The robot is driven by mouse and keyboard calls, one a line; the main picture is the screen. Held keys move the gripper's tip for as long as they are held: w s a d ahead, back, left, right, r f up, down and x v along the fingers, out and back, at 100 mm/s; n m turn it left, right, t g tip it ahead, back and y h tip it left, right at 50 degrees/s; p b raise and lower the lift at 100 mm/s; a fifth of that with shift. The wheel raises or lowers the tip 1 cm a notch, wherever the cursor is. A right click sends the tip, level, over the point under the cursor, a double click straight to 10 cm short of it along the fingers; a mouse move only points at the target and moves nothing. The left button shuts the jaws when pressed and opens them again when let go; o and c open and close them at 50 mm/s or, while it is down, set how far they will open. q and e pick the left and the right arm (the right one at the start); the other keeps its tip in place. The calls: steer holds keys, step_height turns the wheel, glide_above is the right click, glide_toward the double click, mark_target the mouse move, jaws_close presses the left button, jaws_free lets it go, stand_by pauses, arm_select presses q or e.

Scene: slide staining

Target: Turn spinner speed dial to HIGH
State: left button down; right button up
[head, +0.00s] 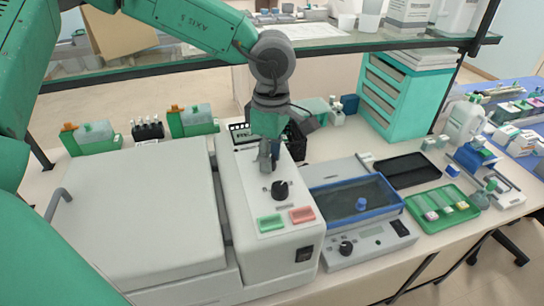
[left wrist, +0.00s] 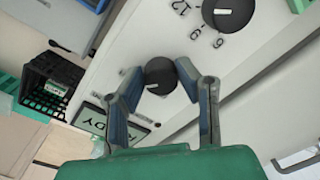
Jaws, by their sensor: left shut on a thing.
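The spinner appears to be the large white machine (head: 285,235), with a green and a red button on its sloped panel. My left gripper (head: 268,163) reaches down onto the panel's upper part. In the left wrist view, the left gripper (left wrist: 160,80) is shut on a small black dial (left wrist: 161,72), one finger on each side. A white mark shows on that dial, but I cannot read its setting. In the head view the gripper hides it. A larger black dial (left wrist: 228,12) with 6, 9 and 12 beside it also shows in the head view (head: 281,190). My right gripper is not in view.
A display reading READY (left wrist: 115,125) lies beside the gripped dial. A blue-rimmed device (head: 360,205) with its own knob stands to the right. A green tray (head: 465,222) is farther right. A teal drawer unit (head: 400,95) and a shelf stand behind.

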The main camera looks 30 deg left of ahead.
arm_select(q)
steer(key=shift+a+f+m, duration=0.1)
steer(key=shift+m, duration=1.2)
steer(key=c, duration=1.2)
jaws_free()
steer(key=shift+w+a+f, duration=0.1)
steer(key=shift+w, duration=0.05)
steer(key=r, duration=1.1)
steer(key=shift+w+a+r, duration=0.1)
steer(key=shift+w+r, duration=0.3)
